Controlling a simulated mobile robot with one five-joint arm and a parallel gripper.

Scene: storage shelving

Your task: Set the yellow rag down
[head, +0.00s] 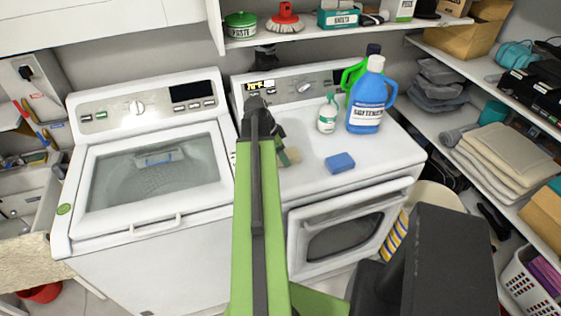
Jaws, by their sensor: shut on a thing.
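My gripper (283,152) is mostly hidden behind my own green arm, above or at the white top of the dryer (310,180). A small pale yellow-beige patch (290,157) shows right at the gripper's tip. It looks like part of the yellow rag, held in the shut jaws. The rest of it is hidden. I cannot tell whether the rag touches the dryer top.
A blue sponge (340,162), a white spray bottle (327,115), a blue detergent bottle (368,98) and a green bottle (353,78) stand on the dryer. The washer (150,150) is left. The dryer's front right top is clear.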

